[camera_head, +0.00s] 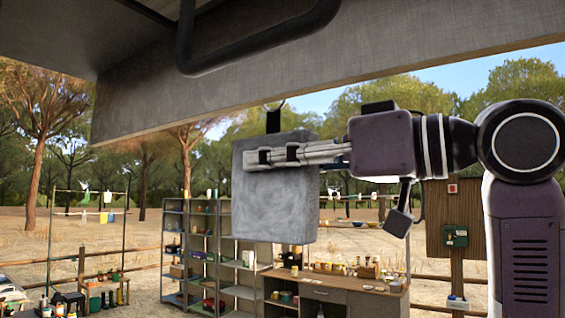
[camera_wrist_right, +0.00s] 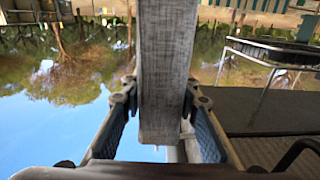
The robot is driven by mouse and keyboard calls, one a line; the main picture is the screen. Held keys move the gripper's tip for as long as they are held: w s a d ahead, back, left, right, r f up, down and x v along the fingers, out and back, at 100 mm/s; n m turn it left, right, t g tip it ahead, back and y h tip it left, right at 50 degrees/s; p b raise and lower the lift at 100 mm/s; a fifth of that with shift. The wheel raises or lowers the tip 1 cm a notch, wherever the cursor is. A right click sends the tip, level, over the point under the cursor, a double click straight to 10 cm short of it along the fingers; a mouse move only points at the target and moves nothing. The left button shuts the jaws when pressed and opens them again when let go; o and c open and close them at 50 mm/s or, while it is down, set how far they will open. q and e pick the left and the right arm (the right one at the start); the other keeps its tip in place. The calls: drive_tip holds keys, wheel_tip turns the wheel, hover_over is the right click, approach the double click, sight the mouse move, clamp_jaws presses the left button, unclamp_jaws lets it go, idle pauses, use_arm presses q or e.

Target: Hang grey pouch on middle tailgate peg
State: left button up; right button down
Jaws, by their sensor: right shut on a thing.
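The grey pouch (camera_head: 275,215) hangs upright in front of the trees, just under the raised tailgate (camera_head: 230,85). A short dark strap with a ring (camera_head: 274,106) stands up from its top, close to the tailgate's lower edge. I cannot tell whether the ring is on a peg, and no peg shows clearly. My right gripper (camera_head: 268,157) is shut on the pouch near its upper part. In the right wrist view the pouch (camera_wrist_right: 165,65) shows edge-on between the two fingers. My left gripper is not in view.
A black bent bar (camera_head: 250,48) runs under the tailgate above the pouch. Grey shelves (camera_head: 200,245) and a workbench (camera_head: 335,285) stand on the ground behind. A wooden board (camera_head: 455,215) stands behind my right arm. Open air lies left of the pouch.

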drive_tip(key=shift+s+a+f+b, duration=0.3)
drive_tip(key=shift+s+a, duration=0.15)
drive_tip(key=shift+s, duration=0.15)
drive_tip(key=shift+s+a+f+b, duration=0.25)
drive_tip(key=shift+s+a, duration=0.15)
drive_tip(key=shift+s, duration=0.25)
drive_tip(key=shift+s+a+f+b, duration=0.3)
drive_tip(key=shift+s+a, duration=0.15)
drive_tip(key=shift+s, duration=0.15)
drive_tip(key=c, duration=1.4)
unclamp_jaws()
drive_tip(key=shift+s, duration=0.1)
drive_tip(key=v, duration=1.2)
